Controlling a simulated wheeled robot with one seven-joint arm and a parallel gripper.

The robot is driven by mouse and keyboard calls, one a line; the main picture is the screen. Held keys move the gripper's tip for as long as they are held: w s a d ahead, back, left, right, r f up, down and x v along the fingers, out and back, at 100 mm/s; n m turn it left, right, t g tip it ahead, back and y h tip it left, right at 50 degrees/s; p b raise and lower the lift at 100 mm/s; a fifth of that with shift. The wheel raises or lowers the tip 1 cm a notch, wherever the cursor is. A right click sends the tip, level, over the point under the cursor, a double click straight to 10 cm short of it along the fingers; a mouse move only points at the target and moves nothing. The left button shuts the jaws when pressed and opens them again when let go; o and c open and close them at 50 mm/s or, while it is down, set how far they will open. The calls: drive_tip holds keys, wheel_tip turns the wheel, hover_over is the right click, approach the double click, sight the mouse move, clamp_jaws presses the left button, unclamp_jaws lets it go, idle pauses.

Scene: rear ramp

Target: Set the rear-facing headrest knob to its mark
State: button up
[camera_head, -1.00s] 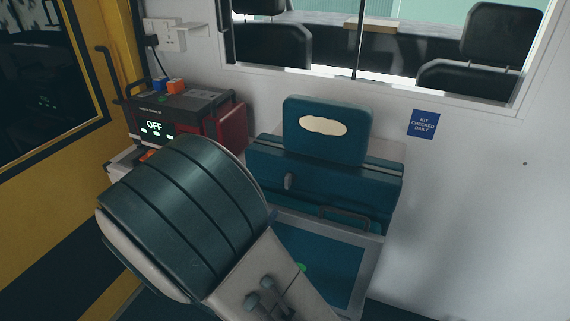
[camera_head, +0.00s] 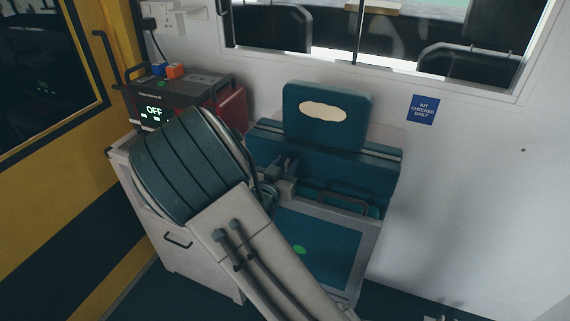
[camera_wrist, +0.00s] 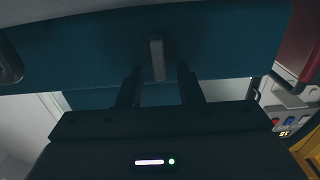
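The rear-facing seat has a teal headrest (camera_head: 325,142) with a cream oval patch, above a teal backrest (camera_head: 355,168). The knob (camera_wrist: 156,58) shows in the wrist view as a small grey upright bar on a teal surface. In the head view my gripper covers it. My gripper (camera_head: 288,163) is at the left part of the backrest. In the wrist view my gripper (camera_wrist: 158,70) is open, with one dark finger on each side of the knob and gaps between. I cannot make out a setting mark.
A black device (camera_head: 180,95) reading OFF stands on the grey cabinet (camera_head: 190,260) at left, beside a red case (camera_head: 232,108). A grey handle (camera_head: 342,204) sits below the backrest. A blue sign (camera_head: 422,110) is on the wall.

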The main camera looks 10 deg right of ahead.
drive_tip(key=shift+w, duration=0.1)
clamp_jaws()
